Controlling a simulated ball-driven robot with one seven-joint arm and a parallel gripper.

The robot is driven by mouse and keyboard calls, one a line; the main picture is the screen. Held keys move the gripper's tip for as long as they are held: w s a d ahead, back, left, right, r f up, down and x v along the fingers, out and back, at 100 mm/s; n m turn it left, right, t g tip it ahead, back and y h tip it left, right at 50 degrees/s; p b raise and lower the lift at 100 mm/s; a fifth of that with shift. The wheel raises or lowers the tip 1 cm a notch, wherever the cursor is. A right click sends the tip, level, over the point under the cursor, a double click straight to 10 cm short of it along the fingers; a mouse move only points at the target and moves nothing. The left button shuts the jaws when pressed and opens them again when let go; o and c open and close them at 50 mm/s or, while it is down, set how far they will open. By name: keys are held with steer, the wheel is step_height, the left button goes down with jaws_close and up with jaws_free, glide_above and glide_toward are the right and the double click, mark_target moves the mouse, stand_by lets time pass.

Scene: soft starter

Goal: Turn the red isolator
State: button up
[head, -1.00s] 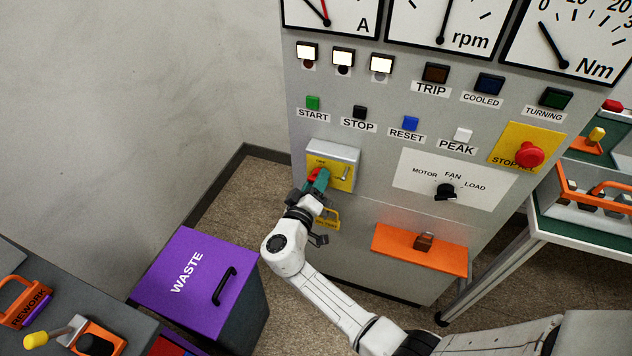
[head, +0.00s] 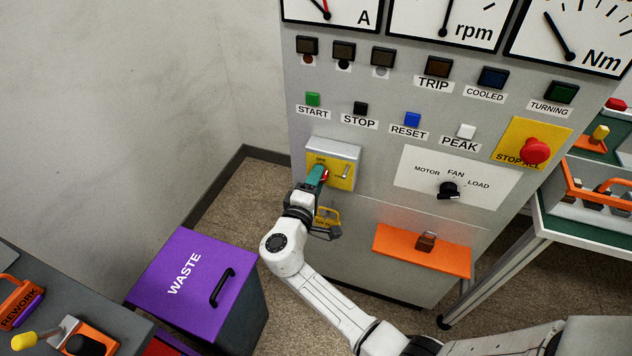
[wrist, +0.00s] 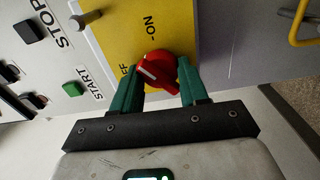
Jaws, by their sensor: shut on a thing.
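The red isolator (wrist: 157,72) is a round red knob with a white pointer mark on a yellow plate (wrist: 175,20) lettered ON and OFF. In the wrist view its pointer lies aslant, on the OFF side. My gripper (wrist: 158,88) has its green fingers on both sides of the knob, shut on it. In the head view my gripper (head: 318,176) is at the yellow plate on the cabinet, and only a bit of the red isolator (head: 325,176) shows beside the fingers.
A yellow padlock (head: 327,216) is just below the plate, close to my wrist. An orange shelf (head: 395,243) juts out at the right. A purple waste bin (head: 195,275) stands at the lower left. START (head: 313,99) and STOP (head: 361,108) buttons are above.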

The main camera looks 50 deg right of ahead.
steer(key=n+p, duration=0.2)
steer(key=n, duration=0.8)
steer(key=shift+f, duration=0.1)
steer(key=shift+n, duration=0.5)
steer(key=o, duration=1.1)
steer(key=shift+c, duration=0.2)
steer(key=shift+a, duration=0.15)
steer(key=v, duration=1)
steer(key=shift+s+a, duration=0.2)
steer(key=shift+a, duration=0.1)
steer(key=shift+d, duration=0.1)
